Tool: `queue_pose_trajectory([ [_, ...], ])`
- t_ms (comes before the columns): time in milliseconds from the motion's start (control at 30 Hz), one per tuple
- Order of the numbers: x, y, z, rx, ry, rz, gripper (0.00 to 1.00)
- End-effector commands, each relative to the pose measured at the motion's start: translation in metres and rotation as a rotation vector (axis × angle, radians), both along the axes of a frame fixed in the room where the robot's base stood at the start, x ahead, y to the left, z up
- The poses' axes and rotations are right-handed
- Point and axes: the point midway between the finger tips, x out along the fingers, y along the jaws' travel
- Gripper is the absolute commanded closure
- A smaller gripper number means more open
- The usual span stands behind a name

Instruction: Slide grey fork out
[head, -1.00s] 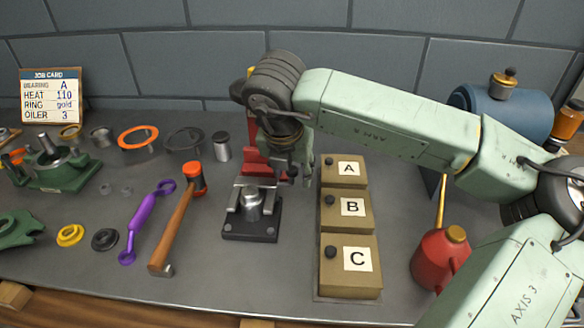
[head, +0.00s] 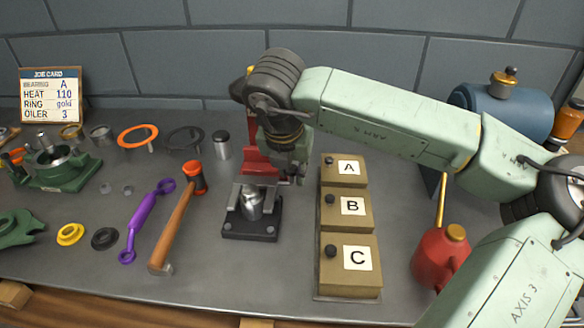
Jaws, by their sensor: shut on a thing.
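The grey fork (head: 235,195) is at the small black-based press (head: 263,231), with its prongs on either side of a shiny metal cylinder (head: 252,207). Its crossbar lies behind the cylinder, in front of the red press frame (head: 256,158). My gripper (head: 291,176) is low at the right rear of the press, pointing down, and is shut on the fork's rear right part. The fingertips are small and partly hidden, so the exact grip is unclear.
Tan boxes A, B and C (head: 347,256) stand close to the right of my gripper. A red oil can (head: 439,259) is further right. An orange-headed hammer (head: 178,223) and a purple wrench (head: 144,221) lie left of the press. The bench in front is clear.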

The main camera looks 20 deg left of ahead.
Motion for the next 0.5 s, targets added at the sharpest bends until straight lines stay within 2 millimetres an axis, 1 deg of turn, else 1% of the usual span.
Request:
queue_pose_trajectory([
  [200, 0.002, 0.001, -0.001, 0.001, -0.001, -0.001, 1.0],
  [333, 0.016, 0.005, -0.005, 0.001, -0.001, -0.004, 1.0],
  [400, 0.024, 0.007, -0.004, 0.001, -0.003, -0.003, 1.0],
  [500, 0.03, 0.009, -0.002, 0.002, -0.002, -0.001, 1.0],
])
